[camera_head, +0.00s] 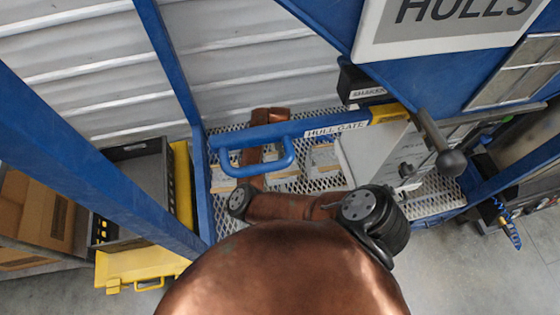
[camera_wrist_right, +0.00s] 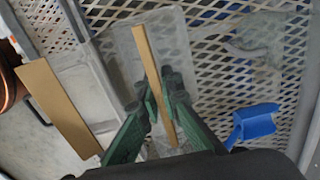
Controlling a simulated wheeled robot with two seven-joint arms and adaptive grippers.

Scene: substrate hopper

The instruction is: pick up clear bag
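In the right wrist view a clear bag (camera_wrist_right: 183,48) lies flat on a metal mesh, see-through, with a tan strip (camera_wrist_right: 142,45) running lengthwise along it. My right gripper (camera_wrist_right: 162,88) has its green fingers on either side of this strip, tips close together. I cannot tell whether they touch it. In the head view several pale packages with tan parts lie on the mesh shelf (camera_head: 222,205), partly hidden by the blue gate and my copper arm. The right gripper's fingers are not clear there. My left gripper does not show.
A blue bar labelled HULL GATE (camera_head: 300,131) with a handle crosses above the shelf. A black-knobbed lever (camera_head: 451,162) stands to its right. Blue posts flank the shelf. A second tan strip (camera_wrist_right: 55,105) and a blue piece (camera_wrist_right: 253,123) show in the wrist view.

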